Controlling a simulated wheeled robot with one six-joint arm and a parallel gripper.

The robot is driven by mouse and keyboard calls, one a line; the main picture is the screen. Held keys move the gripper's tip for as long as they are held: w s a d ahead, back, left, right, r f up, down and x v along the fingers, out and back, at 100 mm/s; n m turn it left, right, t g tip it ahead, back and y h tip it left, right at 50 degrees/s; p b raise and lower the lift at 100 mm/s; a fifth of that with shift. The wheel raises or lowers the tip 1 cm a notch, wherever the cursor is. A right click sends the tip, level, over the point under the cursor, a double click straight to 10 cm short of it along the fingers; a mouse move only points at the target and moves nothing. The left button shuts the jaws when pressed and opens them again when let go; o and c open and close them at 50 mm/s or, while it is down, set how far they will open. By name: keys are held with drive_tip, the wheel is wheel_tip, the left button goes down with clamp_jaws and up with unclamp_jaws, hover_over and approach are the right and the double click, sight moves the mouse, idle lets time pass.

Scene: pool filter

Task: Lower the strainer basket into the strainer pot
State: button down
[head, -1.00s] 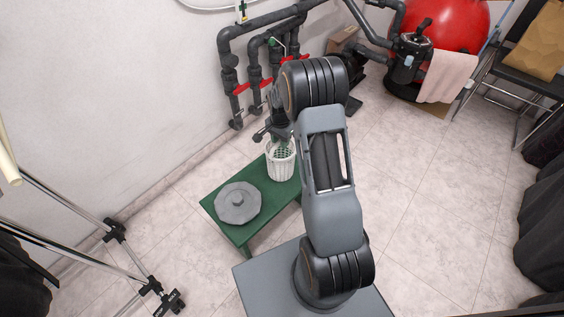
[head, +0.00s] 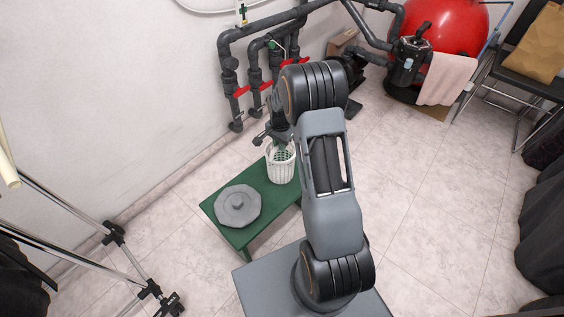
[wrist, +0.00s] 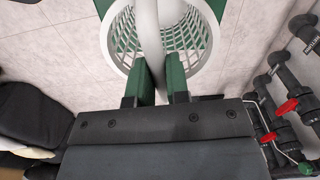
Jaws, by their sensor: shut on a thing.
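The white lattice strainer basket (head: 281,167) is at the far end of the low green bench in the head view. I cannot tell whether it rests on the bench or hangs just above it. My gripper (wrist: 160,80) is shut on the basket's pale handle, with a green finger on each side of it. The basket (wrist: 121,40) opens below the handle in the wrist view. In the head view my gripper (head: 282,146) is over the basket, partly hidden. I cannot make out the strainer pot; a dark pump-like body (head: 354,72) is largely behind my arm.
A grey round lid (head: 238,206) lies on the near part of the green bench (head: 240,238). Dark pipes with red handles (head: 240,90) run along the wall. A red tank (head: 455,30) stands at the back right. The tiled floor right of my arm is clear.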

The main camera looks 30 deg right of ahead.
drive_tip(key=shift+r, duration=0.25)
drive_tip(key=shift+r+p, duration=0.8)
drive_tip(key=shift+p, duration=0.05)
drive_tip(key=shift+r, duration=0.1)
drive_tip(key=shift+r+p, duration=2.25)
drive_tip(key=shift+r, duration=0.65)
